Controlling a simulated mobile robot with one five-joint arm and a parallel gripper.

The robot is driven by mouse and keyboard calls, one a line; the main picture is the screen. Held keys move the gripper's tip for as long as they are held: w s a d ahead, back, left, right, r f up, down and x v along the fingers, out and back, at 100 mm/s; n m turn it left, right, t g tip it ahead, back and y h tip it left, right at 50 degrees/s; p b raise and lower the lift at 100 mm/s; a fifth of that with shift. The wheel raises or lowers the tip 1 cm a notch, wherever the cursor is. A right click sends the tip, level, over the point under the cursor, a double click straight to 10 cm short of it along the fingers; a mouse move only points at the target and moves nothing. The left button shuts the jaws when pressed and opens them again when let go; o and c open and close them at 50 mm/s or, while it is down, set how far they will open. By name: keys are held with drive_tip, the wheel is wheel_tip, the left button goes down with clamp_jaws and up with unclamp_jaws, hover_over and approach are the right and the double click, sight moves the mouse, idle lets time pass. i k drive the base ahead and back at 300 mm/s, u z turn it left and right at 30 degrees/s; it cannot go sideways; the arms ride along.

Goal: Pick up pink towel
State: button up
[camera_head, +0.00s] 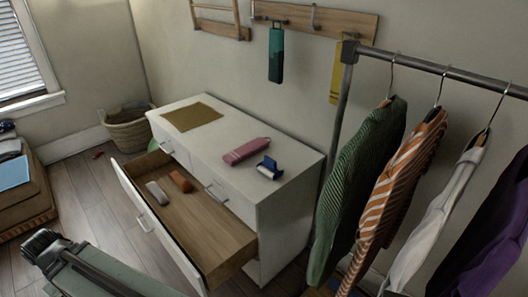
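A pink rolled or folded item (246,151), which looks like the pink towel, lies on top of the white dresser (285,186), towards its right end. A small blue and white object (269,168) lies close to its right, near the front edge. Part of my arm shows at the lower left, in front of the dresser and well apart from the pink item. No gripper fingers can be made out in this view.
A long drawer (215,245) stands open, holding a grey item (157,193) and an orange-brown item (181,180). A brown mat (192,117) lies on the dresser's left half. Clothes (360,190) hang from a rail (440,68) at right. A basket (128,130) stands left.

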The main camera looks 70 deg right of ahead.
sight(245, 151)
drive_tip(key=z, duration=0.4)
drive_tip(key=i, duration=1)
drive_tip(key=u, duration=0.1)
